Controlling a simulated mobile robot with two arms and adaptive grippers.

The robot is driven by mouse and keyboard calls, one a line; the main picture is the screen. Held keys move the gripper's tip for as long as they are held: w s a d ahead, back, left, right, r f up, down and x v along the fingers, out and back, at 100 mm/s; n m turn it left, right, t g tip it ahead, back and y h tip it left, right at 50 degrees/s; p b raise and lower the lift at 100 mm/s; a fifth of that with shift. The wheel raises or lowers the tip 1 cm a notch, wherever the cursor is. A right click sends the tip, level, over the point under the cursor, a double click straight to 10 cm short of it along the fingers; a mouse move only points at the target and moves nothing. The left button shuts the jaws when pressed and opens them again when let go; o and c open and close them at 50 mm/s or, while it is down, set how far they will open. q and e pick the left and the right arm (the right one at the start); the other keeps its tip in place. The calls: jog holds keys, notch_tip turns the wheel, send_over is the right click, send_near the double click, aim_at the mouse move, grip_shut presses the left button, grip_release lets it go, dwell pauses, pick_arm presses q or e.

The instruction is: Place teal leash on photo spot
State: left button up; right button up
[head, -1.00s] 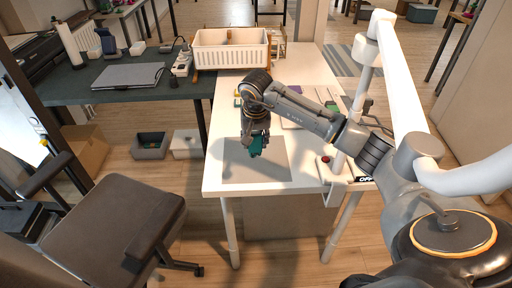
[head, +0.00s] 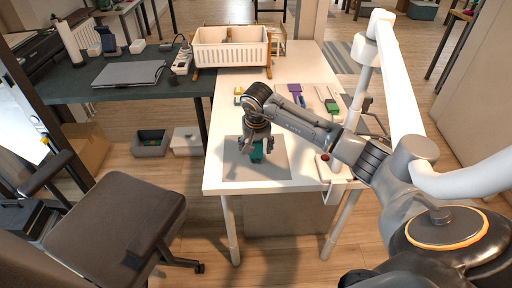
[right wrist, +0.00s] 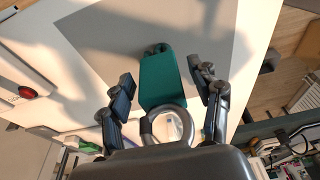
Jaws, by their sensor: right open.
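The teal leash (head: 256,154) is on the grey photo spot (head: 278,171), near its middle, just under my right gripper (head: 257,146). In the right wrist view the leash (right wrist: 165,80) shows a teal body with a metal ring at the near end, and the grey photo spot (right wrist: 110,45) lies behind it. My right gripper (right wrist: 163,90) is open, with one finger on each side of the leash and a visible gap on both sides. My left gripper is not in view.
The white table (head: 222,178) also holds a white slatted crate (head: 230,57) at the back, a purple item (head: 295,89) and a green item (head: 331,105). A device with a red button (head: 325,157) sits at the right. A dark chair (head: 115,220) stands at left.

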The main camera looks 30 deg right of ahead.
jog(key=v, duration=1.2)
jog(key=shift+b, duration=0.45)
jog(key=shift+r, duration=0.1)
